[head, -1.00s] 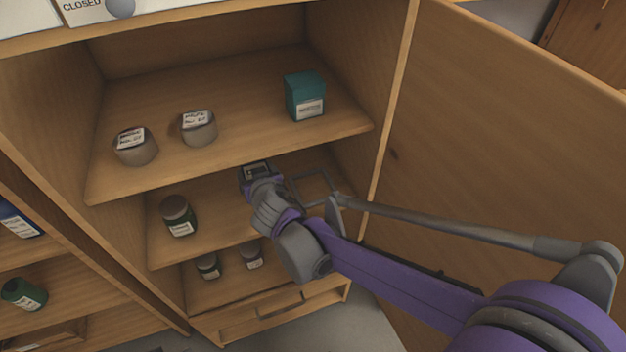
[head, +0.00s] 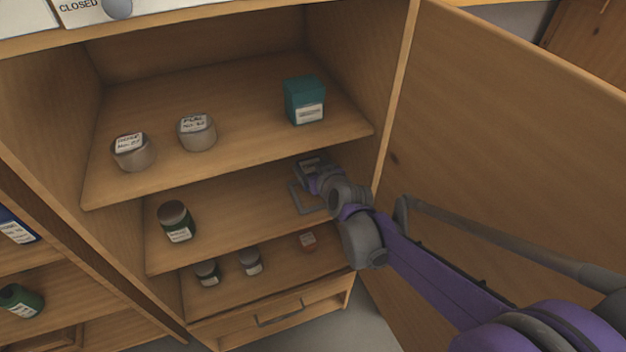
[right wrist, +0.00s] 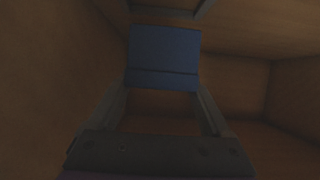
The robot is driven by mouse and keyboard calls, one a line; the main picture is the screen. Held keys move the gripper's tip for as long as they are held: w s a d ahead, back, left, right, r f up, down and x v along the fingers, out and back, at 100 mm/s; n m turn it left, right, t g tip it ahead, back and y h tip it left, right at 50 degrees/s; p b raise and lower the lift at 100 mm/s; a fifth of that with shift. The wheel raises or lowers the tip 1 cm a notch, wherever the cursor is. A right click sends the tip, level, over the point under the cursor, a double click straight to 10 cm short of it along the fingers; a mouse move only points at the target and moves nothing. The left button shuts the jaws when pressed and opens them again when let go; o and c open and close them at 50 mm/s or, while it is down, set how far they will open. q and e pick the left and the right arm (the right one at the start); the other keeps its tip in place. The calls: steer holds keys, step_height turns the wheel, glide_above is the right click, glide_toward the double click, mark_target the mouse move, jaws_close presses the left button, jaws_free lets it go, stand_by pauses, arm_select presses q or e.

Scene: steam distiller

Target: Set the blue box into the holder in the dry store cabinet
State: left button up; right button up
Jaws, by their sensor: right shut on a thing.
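The blue box (right wrist: 165,55) is between the fingers of my right gripper (right wrist: 163,98) in the right wrist view, and the gripper is shut on it. In the head view my right gripper (head: 314,170) reaches into the open cabinet at the middle shelf's right side; I cannot clearly make out the box there. The holder, a grey square frame (head: 295,198), is on the middle shelf, partly hidden by the gripper and arm. A dark frame edge (right wrist: 172,12) shows beyond the box in the right wrist view. I cannot tell whether box and holder touch. My left gripper is not in view.
The top shelf (head: 250,135) is above my gripper, with a teal box (head: 304,100) and two grey tins. A dark jar (head: 176,222) stands left on the middle shelf. The open door (head: 500,130) is at right.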

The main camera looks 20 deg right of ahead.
step_height(320, 180, down, 5)
steer(key=shift+r+b, duration=0.1)
steer(key=shift+b, duration=0.55)
steer(key=shift+d+f, duration=0.15)
steer(key=shift+f, duration=0.05)
steer(key=shift+f, duration=0.2)
steer(key=o, duration=1.4)
steer(key=shift+r, duration=0.1)
